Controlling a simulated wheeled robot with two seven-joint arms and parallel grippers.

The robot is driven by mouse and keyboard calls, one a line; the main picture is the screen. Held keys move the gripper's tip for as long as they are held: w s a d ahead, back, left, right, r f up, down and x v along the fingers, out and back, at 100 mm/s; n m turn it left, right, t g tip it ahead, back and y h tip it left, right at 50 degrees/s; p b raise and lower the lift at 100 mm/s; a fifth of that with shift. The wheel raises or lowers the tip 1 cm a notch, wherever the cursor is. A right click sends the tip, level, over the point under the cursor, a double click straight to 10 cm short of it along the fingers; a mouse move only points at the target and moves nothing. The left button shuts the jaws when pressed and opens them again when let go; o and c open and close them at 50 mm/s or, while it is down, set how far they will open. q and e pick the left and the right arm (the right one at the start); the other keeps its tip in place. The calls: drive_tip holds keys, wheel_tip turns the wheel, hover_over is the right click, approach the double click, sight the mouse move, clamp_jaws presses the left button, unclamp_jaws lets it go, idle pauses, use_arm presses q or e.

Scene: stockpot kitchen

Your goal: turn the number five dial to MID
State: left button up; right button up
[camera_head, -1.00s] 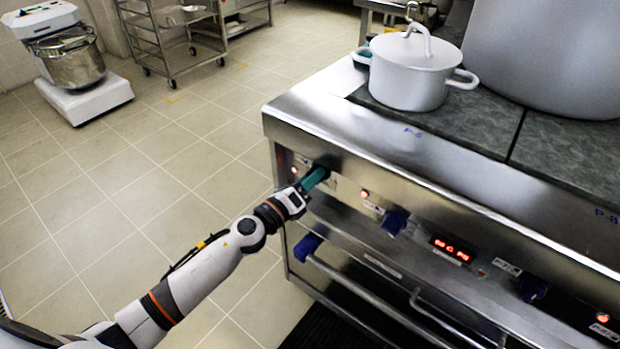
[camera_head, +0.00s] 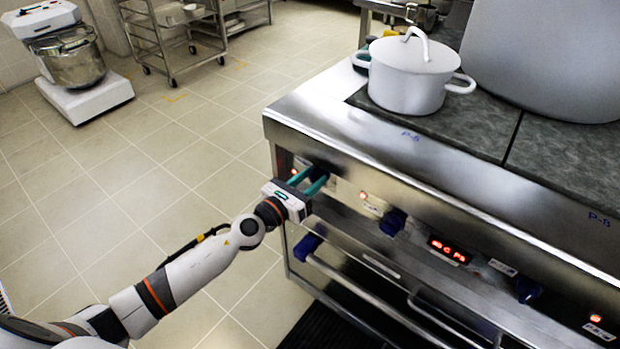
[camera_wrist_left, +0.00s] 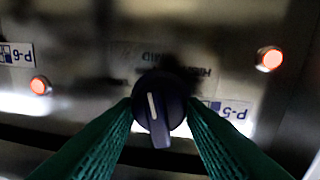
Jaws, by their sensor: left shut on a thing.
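The number five dial (camera_wrist_left: 158,103) is a dark blue knob with a white line, on the stove's front panel beside an upside-down P-5 label (camera_wrist_left: 226,109) in the left wrist view. My left gripper (camera_head: 314,178) has its two green fingers on either side of this dial and is shut on it; the fingers (camera_wrist_left: 160,112) also frame it in the wrist view. The white line runs nearly up and down there, tilted slightly left at its top. Upside-down print beside the dial is blurred and partly hidden. My right gripper is not in view.
Other blue dials (camera_head: 393,222) and a red display (camera_head: 449,250) lie along the panel to the right. An oven handle bar (camera_head: 365,290) runs below. A white lidded pot (camera_head: 408,82) stands on the cooktop. The tiled floor at left is open.

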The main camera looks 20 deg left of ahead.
use_arm(q)
drive_tip(key=shift+f, duration=0.1)
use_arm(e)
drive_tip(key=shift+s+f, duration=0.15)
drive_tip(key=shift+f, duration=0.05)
use_arm(q)
drive_tip(key=o, duration=1)
drive_tip(key=b+v, duration=0.3)
drive_tip(key=v, duration=0.9)
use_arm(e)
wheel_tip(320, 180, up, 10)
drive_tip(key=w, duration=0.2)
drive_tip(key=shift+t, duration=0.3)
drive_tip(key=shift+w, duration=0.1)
